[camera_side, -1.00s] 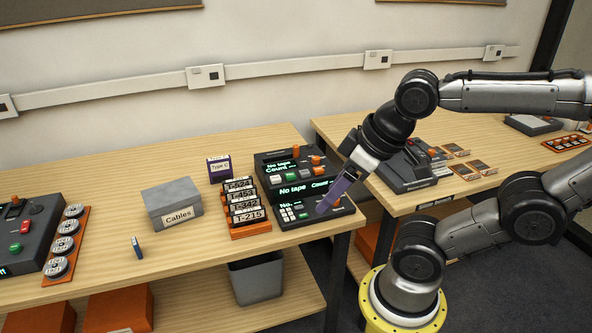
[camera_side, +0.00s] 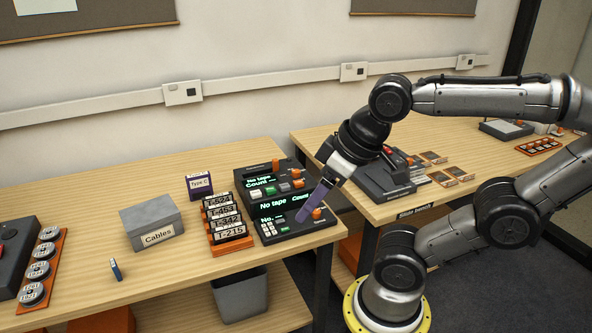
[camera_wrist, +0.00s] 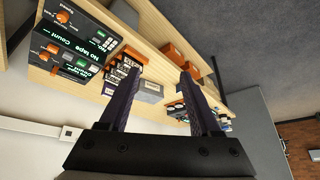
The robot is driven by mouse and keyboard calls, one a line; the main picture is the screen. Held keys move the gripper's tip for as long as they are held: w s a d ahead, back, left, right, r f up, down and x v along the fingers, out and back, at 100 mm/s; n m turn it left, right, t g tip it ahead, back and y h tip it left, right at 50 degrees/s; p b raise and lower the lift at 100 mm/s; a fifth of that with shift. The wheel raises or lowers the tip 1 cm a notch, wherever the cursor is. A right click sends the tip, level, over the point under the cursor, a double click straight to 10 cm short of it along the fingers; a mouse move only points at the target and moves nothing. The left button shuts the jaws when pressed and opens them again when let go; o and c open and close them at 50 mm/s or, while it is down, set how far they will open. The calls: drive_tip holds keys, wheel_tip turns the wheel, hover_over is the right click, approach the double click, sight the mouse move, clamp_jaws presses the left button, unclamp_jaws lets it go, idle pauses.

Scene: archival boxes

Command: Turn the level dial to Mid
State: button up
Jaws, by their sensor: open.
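A dark tape unit (camera_side: 272,236) with green-lit displays reading "No tape" and "Count" stands at the right end of the near bench. It carries orange knobs, one at its front right (camera_side: 318,213) and one higher up (camera_side: 298,183). I cannot read which is the level dial or where it points. My gripper (camera_side: 302,219) has purple fingers, which overlap the unit's front right in the side view, beside the front knob. In the wrist view my gripper (camera_wrist: 156,74) is open and empty. There the unit (camera_wrist: 85,35) and its orange knobs (camera_wrist: 52,47) lie left of the fingers, apart from them.
An orange rack of labelled tapes (camera_side: 232,247) stands just left of the unit. Further left are a grey "Cables" box (camera_side: 150,218), a purple "Type C" box (camera_side: 199,184) and a small blue item (camera_side: 116,270). A second bench (camera_side: 440,200) stands right.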

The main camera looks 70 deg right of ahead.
drive_tip(key=w+d+r+m+g+h, duration=0.1)
drive_tip(key=w+d+r+m, duration=0.3)
drive_tip(key=w, duration=0.3)
drive_tip(key=w+d+r+m, duration=0.1)
drive_tip(key=w+d+r, duration=0.3)
drive_tip(key=w+r, duration=0.25)
drive_tip(key=m+g+y, duration=0.1)
drive_tip(key=m+g, duration=0.4)
drive_tip(key=m, duration=0.3)
hover_over(296, 171)
wheel_tip(296, 171, down, 17)
wheel_tip(296, 171, down, 13)
drive_tip(key=shift+f, duration=0.15)
clamp_jaws()
